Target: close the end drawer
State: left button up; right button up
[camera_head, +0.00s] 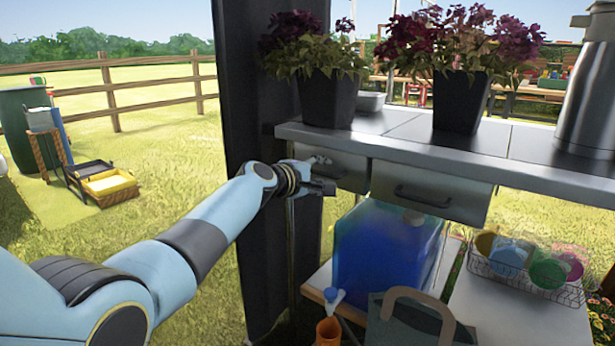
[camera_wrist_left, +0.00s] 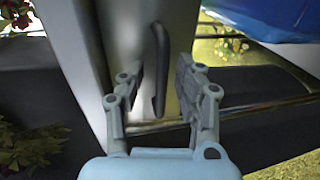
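The end drawer (camera_head: 350,170) is the left grey metal drawer under the worktop. I cannot tell for sure how far it stands out. My left gripper (camera_head: 322,174) is in front of its face and hides part of it, including its handle. In the left wrist view the drawer front (camera_wrist_left: 185,25) has a dark bar handle (camera_wrist_left: 157,60). The handle shows between the two spread fingers of my left gripper (camera_wrist_left: 161,75). The gripper is open and holds nothing; I cannot tell if a finger touches the drawer. My right gripper is not in view.
A second drawer (camera_head: 430,190) is to the right. Flower pots (camera_head: 327,98) and a steel jug (camera_head: 590,90) stand on the worktop (camera_head: 400,130). A blue water container (camera_head: 385,255) stands below. A dark post (camera_head: 255,120) is close behind my left arm.

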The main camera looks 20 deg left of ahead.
pick_arm(q)
jog(key=v, duration=1.1)
jog(key=shift+s, duration=0.15)
jog(key=shift+a, duration=0.1)
